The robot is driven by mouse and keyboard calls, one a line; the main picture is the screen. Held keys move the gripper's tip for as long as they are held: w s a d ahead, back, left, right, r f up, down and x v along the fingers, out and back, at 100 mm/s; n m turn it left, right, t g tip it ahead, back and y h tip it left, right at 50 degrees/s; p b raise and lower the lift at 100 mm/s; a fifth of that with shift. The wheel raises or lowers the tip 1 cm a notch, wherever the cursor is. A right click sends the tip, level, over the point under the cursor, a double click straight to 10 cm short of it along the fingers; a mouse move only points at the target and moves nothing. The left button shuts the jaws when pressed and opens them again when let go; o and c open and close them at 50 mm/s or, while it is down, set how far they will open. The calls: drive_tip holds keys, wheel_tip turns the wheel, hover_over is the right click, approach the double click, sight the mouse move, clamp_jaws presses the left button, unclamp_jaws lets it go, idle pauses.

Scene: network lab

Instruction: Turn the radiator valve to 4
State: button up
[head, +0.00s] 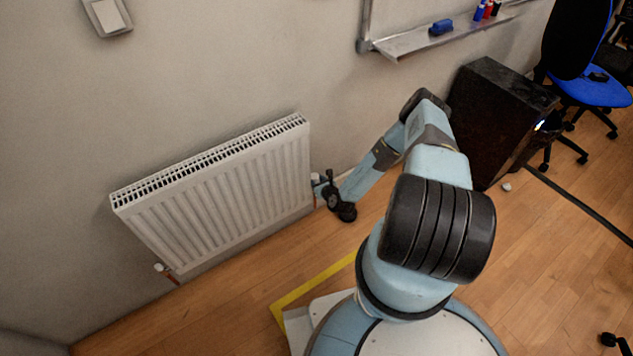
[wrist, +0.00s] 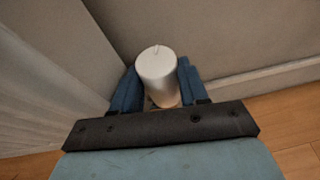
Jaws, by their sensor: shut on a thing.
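The white radiator (head: 220,195) hangs on the wall left of centre in the head view. Its valve knob (wrist: 158,72) is a white cylinder, seen close up in the wrist view. A small dark mark shows on its top, but no numbers can be read. My gripper (wrist: 157,85) has its two blue fingers on either side of the knob, shut on it. In the head view my gripper (head: 318,187) is at the radiator's right end, and the knob is small and partly hidden there.
A smaller white fitting (head: 161,268) is at the radiator's lower left. A black cabinet (head: 498,115) and a blue chair (head: 590,88) stand to the right. A whiteboard tray (head: 450,37) juts from the wall above. Wooden floor (head: 235,305) is clear before the radiator.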

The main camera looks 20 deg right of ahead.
drive_tip(key=shift+m+h, duration=0.3)
drive_tip(key=shift+m, duration=0.1)
drive_tip(key=o, duration=0.8)
drive_tip(key=shift+a, duration=0.1)
drive_tip(key=shift+n, duration=0.3)
